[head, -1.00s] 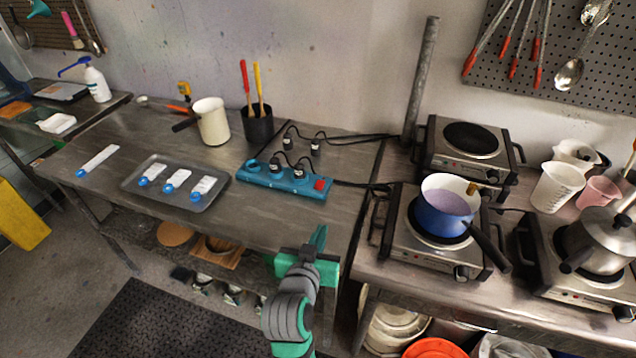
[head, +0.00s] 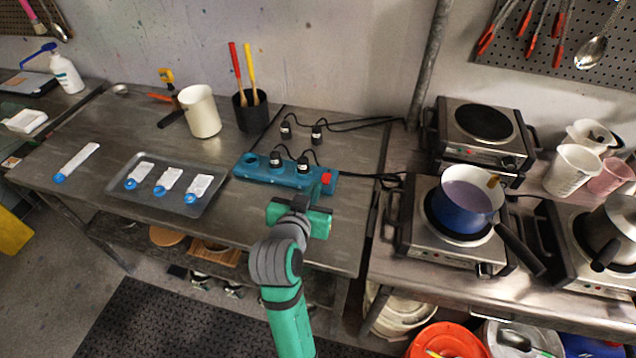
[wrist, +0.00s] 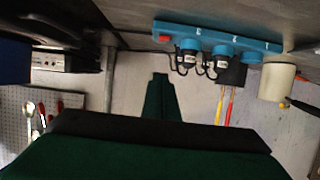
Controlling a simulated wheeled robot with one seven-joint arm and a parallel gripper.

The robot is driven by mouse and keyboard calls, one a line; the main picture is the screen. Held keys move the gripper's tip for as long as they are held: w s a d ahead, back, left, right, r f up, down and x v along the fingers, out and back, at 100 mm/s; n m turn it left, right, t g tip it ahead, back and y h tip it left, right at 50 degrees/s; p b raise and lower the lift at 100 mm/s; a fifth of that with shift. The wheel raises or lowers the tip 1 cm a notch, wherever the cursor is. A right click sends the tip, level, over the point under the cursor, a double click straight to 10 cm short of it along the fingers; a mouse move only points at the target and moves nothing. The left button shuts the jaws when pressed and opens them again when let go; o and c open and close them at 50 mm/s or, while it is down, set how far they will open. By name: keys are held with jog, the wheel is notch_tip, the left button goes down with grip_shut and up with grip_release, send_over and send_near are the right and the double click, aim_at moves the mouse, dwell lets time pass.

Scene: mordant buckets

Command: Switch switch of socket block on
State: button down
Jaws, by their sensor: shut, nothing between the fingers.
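The teal socket block (head: 262,176) lies on the left metal table, with black plugs in some of its sockets. Its red switch (head: 327,179) is at its right end. Whether the switch is on or off is too small to tell. In the wrist view, the block (wrist: 210,35) appears upside down at the top, with the red switch (wrist: 165,38) at its left end. My green gripper (head: 316,193) is shut and empty, just in front of the block's right end, near the switch. I cannot tell whether its tip touches the block. The shut fingers (wrist: 160,80) point towards the block.
Black cables run from the plugs (head: 303,164) across the table to the right. A tray (head: 205,207) with several labelled strips lies left of the block. A hot plate (head: 412,245) bearing a blue pot (head: 462,212) stands to the right. Bare tabletop lies in front of the block.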

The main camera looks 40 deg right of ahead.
send_near(328, 176)
jog(key=w+d+r, duration=0.3)
jog(key=shift+r, duration=0.15)
notch_tip(328, 176, down, 3)
jog(key=shift+f, duration=0.1)
jog(key=shift+a+f, duration=0.1)
jog(key=shift+f, duration=0.35)
jog(key=shift+f, duration=0.35)
jog(key=shift+s, duration=0.15)
jog(key=shift+a+r, duration=0.15)
jog(key=shift+r, duration=0.7)
